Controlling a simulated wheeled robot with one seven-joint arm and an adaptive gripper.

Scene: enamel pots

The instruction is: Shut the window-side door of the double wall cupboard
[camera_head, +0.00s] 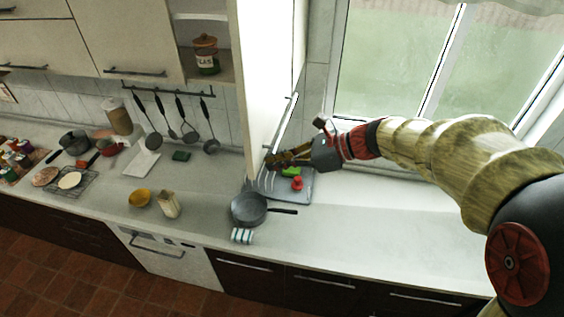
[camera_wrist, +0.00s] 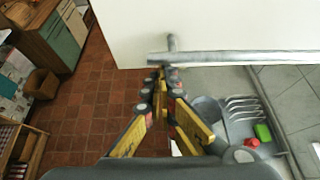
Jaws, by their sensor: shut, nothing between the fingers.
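The window-side door (camera_head: 262,60) of the wall cupboard stands open, swung out from the cupboard, whose open compartment (camera_head: 187,14) shows to its left. The door's bar handle (camera_head: 288,115) is on the face toward the window. In the wrist view the pale door (camera_wrist: 220,25) fills the top, with its handle (camera_wrist: 240,58) running across. My gripper (camera_head: 271,160) is shut and empty at the door's lower end, on the window side. In the wrist view its fingertips (camera_wrist: 161,78) are just below the handle's left end. I cannot tell whether they touch it.
A lidded jar (camera_head: 206,55) stands in the open compartment. Below the door, a dish rack (camera_head: 301,197) with red and green items and a dark pan (camera_head: 248,209) sit on the counter (camera_head: 350,240). The window (camera_head: 390,60) is to the right. The counter's right part is clear.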

